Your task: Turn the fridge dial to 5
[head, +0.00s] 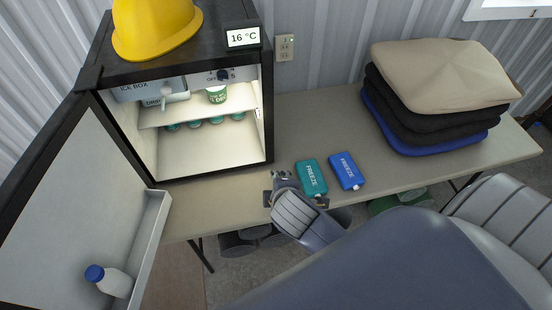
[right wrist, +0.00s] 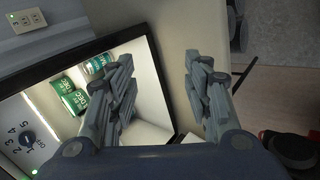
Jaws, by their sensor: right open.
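The fridge (head: 268,120) stands open on the table, with its door swung out to the left. Its dark dial (head: 222,76) is on the panel at the top of the inside, right of the ice box (head: 138,90). In the right wrist view the dial (right wrist: 27,138) shows at the lower left with numbers around it; I cannot tell its setting. A display (head: 242,37) on top reads 16 °C. My right gripper (head: 284,184) is open and empty, in front of the table edge, right of and below the dial and well apart from it. It also shows in the right wrist view (right wrist: 160,62). My left gripper is not in view.
Teal (head: 311,177) and blue (head: 347,171) freeze packs lie beside my right gripper. Green cans (head: 217,95) stand inside the fridge. A white bottle (head: 109,281) sits in the door shelf. A yellow hard hat (head: 155,28) is on top. Folded cloths (head: 440,75) are stacked at right.

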